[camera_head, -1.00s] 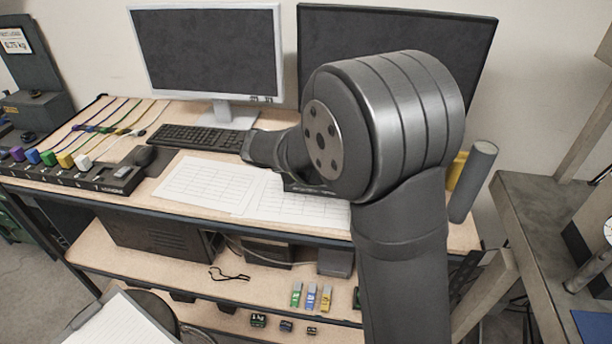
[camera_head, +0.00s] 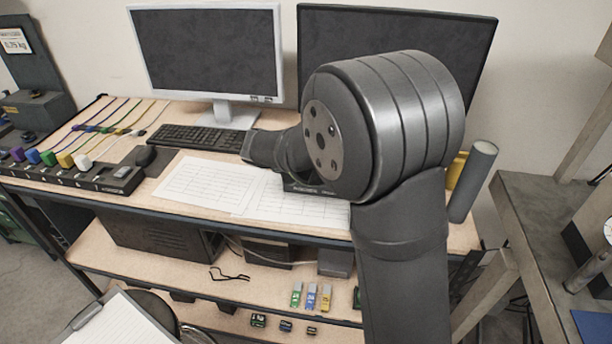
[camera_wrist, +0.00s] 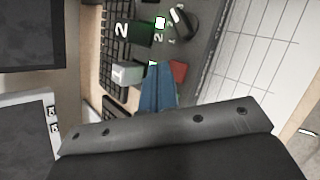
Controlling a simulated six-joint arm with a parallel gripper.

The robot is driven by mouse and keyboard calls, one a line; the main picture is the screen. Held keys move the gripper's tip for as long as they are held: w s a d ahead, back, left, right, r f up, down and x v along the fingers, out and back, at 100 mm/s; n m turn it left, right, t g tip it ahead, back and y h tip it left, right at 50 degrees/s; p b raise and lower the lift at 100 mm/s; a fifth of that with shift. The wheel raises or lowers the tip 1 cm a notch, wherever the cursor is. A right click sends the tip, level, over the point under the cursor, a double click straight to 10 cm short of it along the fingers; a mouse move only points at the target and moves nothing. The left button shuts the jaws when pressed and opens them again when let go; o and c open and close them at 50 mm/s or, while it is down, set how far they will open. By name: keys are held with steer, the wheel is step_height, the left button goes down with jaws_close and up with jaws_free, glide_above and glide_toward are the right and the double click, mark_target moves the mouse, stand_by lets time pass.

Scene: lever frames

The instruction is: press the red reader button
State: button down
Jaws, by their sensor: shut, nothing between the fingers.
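The red button (camera_wrist: 178,71) shows in the wrist view as a small red patch just right of my fingertips. My gripper (camera_wrist: 157,68) has blue fingers that are shut together with nothing between them. Its tips appear beside the red patch; I cannot tell whether they touch it. The fingers cover part of the dark surface around the button. In the head view my arm hides the button, and the gripper's fingers do not show. A dark device edge (camera_head: 310,189) shows under my wrist there.
In the wrist view, a dark block marked 2 (camera_wrist: 138,33) and a pale block (camera_wrist: 127,73) stand near the fingers. The keyboard (camera_head: 200,138), paper sheets (camera_head: 210,186) and two monitors (camera_head: 205,55) lie around my arm on the bench. A grey cylinder (camera_head: 472,180) stands at right.

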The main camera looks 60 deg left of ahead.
steer(key=shift+f, duration=0.1)
stand_by(0.3)
steer(key=shift+f, duration=0.3)
steer(key=shift+f, duration=0.4)
stand_by(0.7)
steer(key=shift+r, duration=0.8)
steer(key=shift+r, duration=2.55)
steer(key=shift+f, duration=0.15)
